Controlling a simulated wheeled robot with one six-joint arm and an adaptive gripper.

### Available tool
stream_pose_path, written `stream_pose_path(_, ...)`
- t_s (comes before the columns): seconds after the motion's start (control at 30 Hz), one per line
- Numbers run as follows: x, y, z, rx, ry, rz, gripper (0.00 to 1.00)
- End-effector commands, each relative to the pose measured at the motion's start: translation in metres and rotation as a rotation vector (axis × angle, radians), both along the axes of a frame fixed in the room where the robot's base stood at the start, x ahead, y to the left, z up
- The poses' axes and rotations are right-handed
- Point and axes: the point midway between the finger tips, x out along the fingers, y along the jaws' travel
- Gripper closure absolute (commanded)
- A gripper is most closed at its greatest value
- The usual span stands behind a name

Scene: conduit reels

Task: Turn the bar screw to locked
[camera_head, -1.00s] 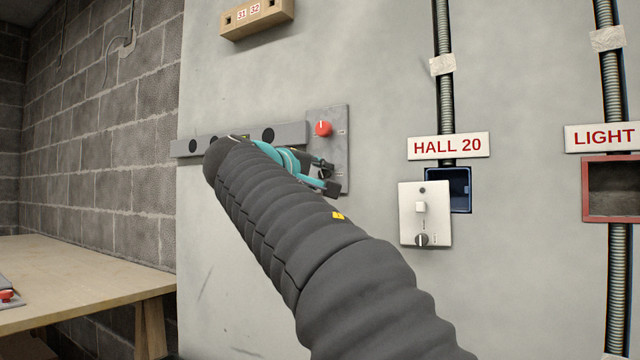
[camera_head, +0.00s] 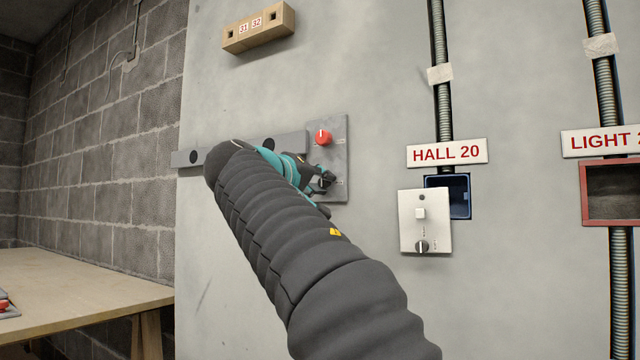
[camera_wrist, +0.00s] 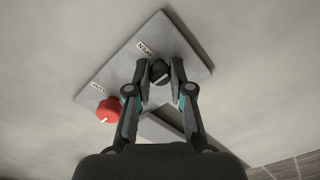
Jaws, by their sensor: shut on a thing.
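A grey plate (camera_head: 341,135) is fixed to the wall at the right end of a grey bar (camera_head: 290,140). A red knob (camera_head: 323,137) with a white line is on its upper part. A black knob (camera_wrist: 158,70) with a light pointer line is on its other end, beside a small label that seems to read OPEN (camera_wrist: 144,48). My gripper (camera_wrist: 161,76) is shut on this black knob, one finger on each side. In the head view my gripper (camera_head: 326,182) partly hides the knob. The red knob (camera_wrist: 108,110) is outside the fingers.
A switch plate (camera_head: 425,221) and an open blue box (camera_head: 460,196) sit under the HALL 20 sign (camera_head: 446,152). A red-framed box (camera_head: 611,192) is at far right. A wooden table (camera_head: 75,288) stands at lower left. A wooden block (camera_head: 258,28) is above.

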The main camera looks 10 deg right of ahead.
Motion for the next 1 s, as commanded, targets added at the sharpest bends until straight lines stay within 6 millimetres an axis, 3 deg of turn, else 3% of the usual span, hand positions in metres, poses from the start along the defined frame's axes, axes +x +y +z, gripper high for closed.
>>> stream_pose_path(0.17, 0.0, 0.0, -0.001, 0.001, 0.003, -0.002, 1.0)
stream_pose_path(0.2, 0.0, 0.0, -0.001, 0.001, 0.003, -0.002, 0.74)
stream_pose_path(0.3, 0.0, 0.0, -0.001, 0.0, 0.003, -0.001, 0.54)
stream_pose_path(0.67, -0.002, 0.003, 0.0, -0.001, 0.002, 0.001, 0.54)
stream_pose_path(1.0, -0.041, 0.043, 0.0, 0.0, 0.002, 0.006, 0.54)
